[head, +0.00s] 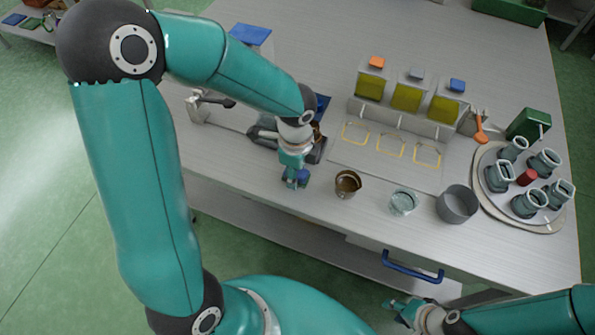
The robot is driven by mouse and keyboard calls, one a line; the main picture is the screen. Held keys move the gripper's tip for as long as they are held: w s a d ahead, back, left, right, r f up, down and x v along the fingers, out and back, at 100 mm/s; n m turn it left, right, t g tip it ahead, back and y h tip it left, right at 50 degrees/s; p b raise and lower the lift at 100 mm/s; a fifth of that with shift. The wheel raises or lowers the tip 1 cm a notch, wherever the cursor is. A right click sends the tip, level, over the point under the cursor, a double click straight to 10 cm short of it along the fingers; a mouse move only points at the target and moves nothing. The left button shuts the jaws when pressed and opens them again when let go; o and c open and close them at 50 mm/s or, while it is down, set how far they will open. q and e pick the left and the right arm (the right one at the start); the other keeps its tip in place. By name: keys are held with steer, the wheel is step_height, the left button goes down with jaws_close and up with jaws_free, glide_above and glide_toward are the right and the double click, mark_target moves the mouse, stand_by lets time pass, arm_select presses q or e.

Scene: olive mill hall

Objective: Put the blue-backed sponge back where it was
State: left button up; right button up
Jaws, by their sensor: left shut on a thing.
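My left gripper (296,181) is over the front part of the table, left of a brown cup. It is shut on a small dark blue thing, which I take to be the blue-backed sponge (303,177); the fingers hide much of it. Whether it touches the table I cannot tell. My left forearm and wrist hide part of a dark tray (314,152) behind the gripper. My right gripper (396,308) is low at the bottom right, in front of the table. It is too small to tell whether it is open.
A brown cup (347,183), a glass (403,201) and a grey pot (457,204) stand along the front edge. Behind are three yellow-green containers (407,98) with coloured tops. A round tray (485,207) with several grey jars is at right. A tap (205,101) stands at left.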

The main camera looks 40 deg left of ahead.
arm_select(q)
steer(key=o, duration=1.2)
steer(key=shift+f, duration=0.1)
steer(key=shift+r, duration=0.4)
step_height(320, 180, up, 12)
steer(key=p, duration=0.1)
steer(key=shift+f, duration=0.25)
